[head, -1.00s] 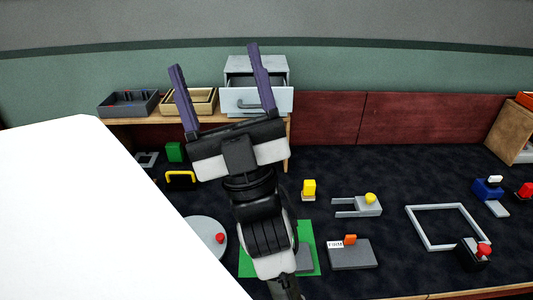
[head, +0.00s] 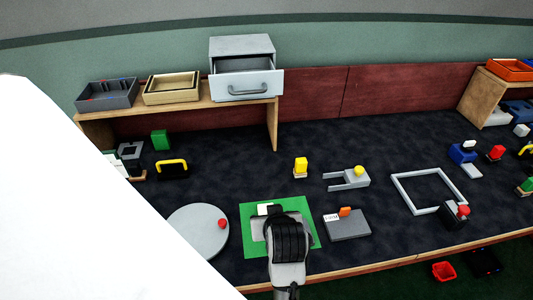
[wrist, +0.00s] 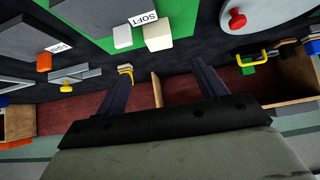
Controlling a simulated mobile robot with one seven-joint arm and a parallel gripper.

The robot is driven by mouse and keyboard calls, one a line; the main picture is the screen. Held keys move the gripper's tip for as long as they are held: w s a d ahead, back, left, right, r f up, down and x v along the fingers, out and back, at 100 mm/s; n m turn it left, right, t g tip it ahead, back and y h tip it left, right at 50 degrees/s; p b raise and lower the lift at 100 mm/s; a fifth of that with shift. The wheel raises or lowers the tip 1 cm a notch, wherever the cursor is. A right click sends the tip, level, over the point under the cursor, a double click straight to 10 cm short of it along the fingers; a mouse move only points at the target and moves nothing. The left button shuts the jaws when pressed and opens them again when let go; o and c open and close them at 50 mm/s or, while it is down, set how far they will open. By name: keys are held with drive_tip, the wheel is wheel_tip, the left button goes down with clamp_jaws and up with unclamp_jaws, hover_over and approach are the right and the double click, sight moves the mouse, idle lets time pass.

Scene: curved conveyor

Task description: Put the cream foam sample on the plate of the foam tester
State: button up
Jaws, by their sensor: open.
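In the wrist view a small cream block (wrist: 158,37), which looks like the foam sample, sits on the green mat (wrist: 185,18) beside a paler block (wrist: 122,37) and a SOFT label (wrist: 143,18). A grey plate (wrist: 85,10) lies on the same mat. Another grey plate (head: 347,226) with a label and an orange block (head: 345,211) is to its right in the head view. I cannot tell which plate is the tester's. My gripper (wrist: 163,84) is open and empty, apart from the cream block. In the head view my arm hides part of the mat and its plate.
A round grey disc (head: 197,232) with a red knob is left of the mat. A yellow block (head: 300,167), a grey fork-shaped fixture (head: 347,180) and a grey frame (head: 429,191) stand right. A shelf with trays and a drawer box (head: 243,84) is behind.

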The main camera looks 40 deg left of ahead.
drive_tip(key=b+x, duration=0.2)
drive_tip(key=b, duration=0.1)
drive_tip(key=shift+f, duration=0.35)
drive_tip(key=shift+w+a+f+b, duration=0.1)
drive_tip(key=shift+w+a+b, duration=0.15)
drive_tip(key=shift+a+b, duration=0.05)
drive_tip(key=x, duration=0.4)
drive_tip(key=shift+w+a+f+p, duration=0.15)
drive_tip(key=shift+w+a+p, duration=0.05)
drive_tip(key=shift+a+p, duration=0.1)
drive_tip(key=shift+p+x, duration=0.6)
drive_tip(key=shift+x, duration=2.1)
drive_tip(key=shift+d+f, duration=0.15)
drive_tip(key=shift+c, duration=0.4)
drive_tip(key=c, duration=1)
drive_tip(key=shift+c, duration=0.2)
